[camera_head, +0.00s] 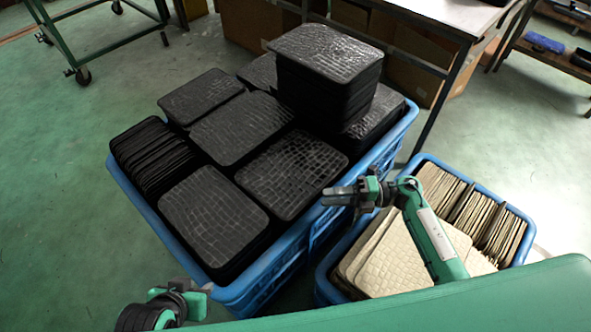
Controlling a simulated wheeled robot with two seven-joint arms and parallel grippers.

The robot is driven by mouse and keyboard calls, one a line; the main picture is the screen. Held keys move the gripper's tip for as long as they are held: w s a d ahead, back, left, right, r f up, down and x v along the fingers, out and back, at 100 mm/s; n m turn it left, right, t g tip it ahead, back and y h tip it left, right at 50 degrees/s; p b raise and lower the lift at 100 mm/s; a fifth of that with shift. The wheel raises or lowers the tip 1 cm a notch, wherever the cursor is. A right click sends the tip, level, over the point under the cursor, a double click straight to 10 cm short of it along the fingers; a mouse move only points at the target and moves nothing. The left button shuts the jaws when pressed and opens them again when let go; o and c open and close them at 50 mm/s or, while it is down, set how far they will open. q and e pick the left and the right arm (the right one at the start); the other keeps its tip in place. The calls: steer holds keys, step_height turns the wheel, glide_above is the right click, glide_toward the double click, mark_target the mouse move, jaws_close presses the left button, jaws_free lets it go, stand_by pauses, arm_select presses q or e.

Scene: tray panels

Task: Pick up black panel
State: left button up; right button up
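Black panels with a cracked, tile-like surface lie in flat stacks in a large blue crate (150,215). Several stacks show, including a front black panel (213,215), a right one (292,174), a middle one (240,127) and a back-left one (200,95). A taller pile at the back has a black panel (325,52) on top. My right gripper (327,196) is over the crate's right rim, beside the right stack, pointing left; no panel shows in it. My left gripper (197,297) is low at the crate's front corner, partly hidden by its own arm.
A row of black panels (152,155) stands on edge at the crate's left. A smaller blue crate (327,290) at right holds beige panels (415,255). A table (450,15) stands behind, a green cart (100,48) at back left. Floor at left is clear.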

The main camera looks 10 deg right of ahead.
steer(key=shift+w+a+r, duration=0.1)
steer(key=shift+w+a, duration=0.05)
steer(key=shift+a, duration=0.8)
steer(key=shift+w+a+r, duration=0.1)
steer(key=shift+w+a, duration=0.05)
steer(key=shift+a, duration=0.8)
jaws_close()
